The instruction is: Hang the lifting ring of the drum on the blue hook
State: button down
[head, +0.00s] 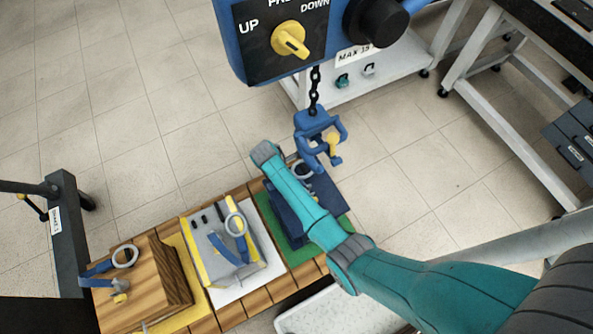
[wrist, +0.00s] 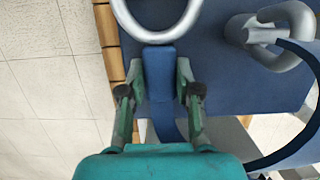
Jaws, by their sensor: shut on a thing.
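The blue hook (head: 308,122) hangs from a black chain, with a yellow part on its right side. A dark blue object, which I take to be the drum (head: 325,188), is on a green mat beyond my arm and is partly hidden by it. The grey lifting ring (wrist: 150,36) is at the top of the wrist view, at the end of a blue strap (wrist: 161,75). My gripper (wrist: 160,92) is shut on this strap just below the ring. The fingers are hidden in the head view. The ring and hook look apart.
The hoist panel (head: 272,70) hangs above. A wooden box (head: 150,285) and a grey-yellow case (head: 207,250), each with a ring and strap, stand left on the slatted bench (head: 240,317). A white cart (head: 385,75) stands behind. A grey metal fitting (wrist: 240,30) is right of the ring.

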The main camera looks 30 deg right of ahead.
jog(key=shift+d+v, duration=0.25)
jog(key=shift+v, duration=0.75)
jog(key=shift+d+v, duration=0.25)
jog(key=shift+v, duration=0.75)
jog(key=shift+d+v, duration=0.25)
jog(key=shift+v, duration=0.75)
jog(key=shift+r, duration=0.2)
